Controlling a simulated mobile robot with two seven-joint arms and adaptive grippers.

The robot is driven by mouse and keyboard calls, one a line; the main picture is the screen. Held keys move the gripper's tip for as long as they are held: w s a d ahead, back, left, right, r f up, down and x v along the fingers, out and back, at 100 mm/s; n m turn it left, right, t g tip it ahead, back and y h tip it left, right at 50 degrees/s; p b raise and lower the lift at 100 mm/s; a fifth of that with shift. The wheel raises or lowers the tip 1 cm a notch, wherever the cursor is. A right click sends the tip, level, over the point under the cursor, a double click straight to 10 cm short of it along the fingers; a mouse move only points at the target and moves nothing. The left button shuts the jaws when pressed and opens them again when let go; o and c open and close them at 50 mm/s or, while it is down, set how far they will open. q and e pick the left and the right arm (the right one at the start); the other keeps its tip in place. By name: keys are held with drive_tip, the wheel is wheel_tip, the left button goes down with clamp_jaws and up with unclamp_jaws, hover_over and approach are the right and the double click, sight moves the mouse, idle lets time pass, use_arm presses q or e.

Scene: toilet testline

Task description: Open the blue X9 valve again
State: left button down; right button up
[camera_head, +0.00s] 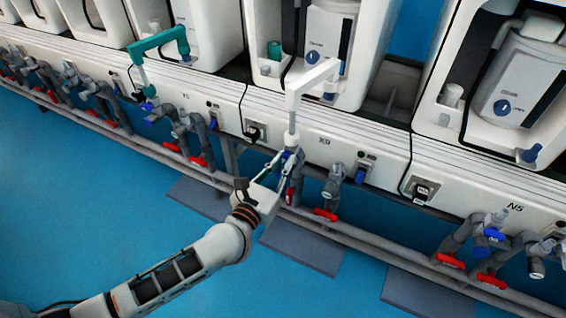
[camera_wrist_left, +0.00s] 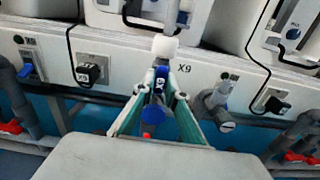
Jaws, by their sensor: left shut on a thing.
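The blue X9 valve (camera_head: 289,157) is on the grey pipe just left of the X9 label (camera_head: 324,141), under a white upright pipe with an elbow (camera_head: 310,84). My left gripper (camera_head: 283,159) reaches it from the front left and is shut on it. In the left wrist view the blue valve (camera_wrist_left: 154,113) lies between the two green-sided fingers of my left gripper (camera_wrist_left: 163,97). The fingers partly hide the valve, and I cannot tell how far its handle is turned. My right gripper is not in view.
Red-handled valves (camera_head: 326,214) sit low along the grey pipe rail, close to the gripper. A blue-capped fitting (camera_wrist_left: 222,122) is just right of the fingers. A teal elbow pipe (camera_head: 158,43) stands to the left. The blue floor (camera_head: 90,190) in front is mostly clear.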

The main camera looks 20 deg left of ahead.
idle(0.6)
use_arm(q)
drive_tip(key=c, duration=2)
unclamp_jaws()
drive_tip(key=shift+c, duration=0.2)
drive_tip(key=s, duration=1.2)
drive_tip(key=shift+a, duration=0.25)
